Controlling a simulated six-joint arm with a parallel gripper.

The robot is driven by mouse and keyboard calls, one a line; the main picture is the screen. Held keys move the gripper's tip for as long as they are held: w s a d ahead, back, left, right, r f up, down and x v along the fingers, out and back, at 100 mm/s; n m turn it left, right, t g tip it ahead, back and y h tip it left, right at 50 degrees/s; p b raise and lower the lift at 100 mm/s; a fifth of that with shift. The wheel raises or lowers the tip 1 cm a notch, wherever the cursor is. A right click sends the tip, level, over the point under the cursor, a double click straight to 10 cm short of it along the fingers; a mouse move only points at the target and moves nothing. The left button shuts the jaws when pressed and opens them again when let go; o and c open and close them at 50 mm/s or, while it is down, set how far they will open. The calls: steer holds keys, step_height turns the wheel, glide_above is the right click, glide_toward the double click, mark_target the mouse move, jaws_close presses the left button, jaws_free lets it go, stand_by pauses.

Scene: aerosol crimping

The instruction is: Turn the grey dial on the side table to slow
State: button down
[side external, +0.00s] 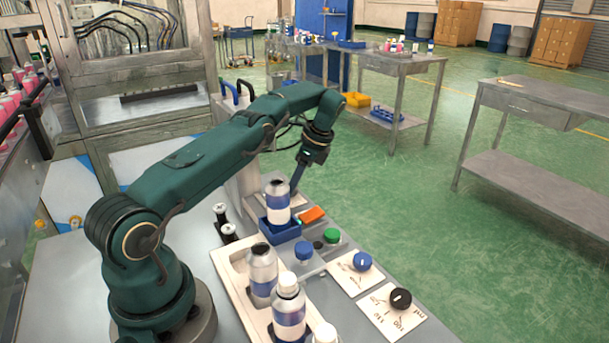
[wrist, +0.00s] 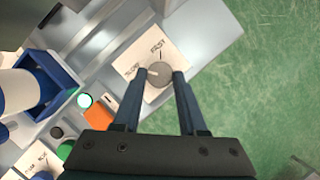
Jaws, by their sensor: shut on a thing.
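A pale pointer line on the dial points to the left and slightly up in the wrist view. My gripper (wrist: 160,73) is shut on the dial, one finger on each side of it. In the side view my gripper (side external: 296,188) reaches down behind a can, and the dial is hidden there.
A can (side external: 277,202) stands in a blue holder (side external: 281,232) close beside my fingers. An orange block (side external: 312,215) and a green button (side external: 332,236) are near. A blue dial (side external: 362,260) and a black dial (side external: 400,299) sit on their own cards. Green floor lies beyond the table edge.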

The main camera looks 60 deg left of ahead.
steer(key=shift+c, duration=2.2)
jaws_free()
steer(key=shift+m, duration=0.6)
steer(key=m, duration=0.1)
steer(key=m+t, duration=0.1)
steer(key=m, duration=0.1)
steer(key=m+y, duration=0.1)
steer(key=shift+s+d+t, duration=0.15)
steer(key=shift+s+t, duration=0.1)
steer(key=shift+t, duration=0.15)
steer(key=shift+d+r+m, duration=0.1)
steer(key=shift+r+m, duration=0.25)
steer(key=shift+m, duration=0.15)
steer(key=s+d+r+t, duration=0.1)
steer(key=d+r+t, duration=0.1)
steer(key=d+r, duration=0.6)
steer(key=s+d+r+t, duration=0.1)
steer(key=d+r+t, duration=0.2)
steer(key=r, duration=0.8)
steer(key=s+d+r+n+t+h, duration=0.1)
steer(key=s+d+r+n, duration=0.1)
steer(key=s+d, duration=0.4)
steer(key=shift+s+d+r+n+t, duration=0.2)
steer(key=shift+r+n+t, duration=0.15)
steer(key=shift+r, duration=0.2)
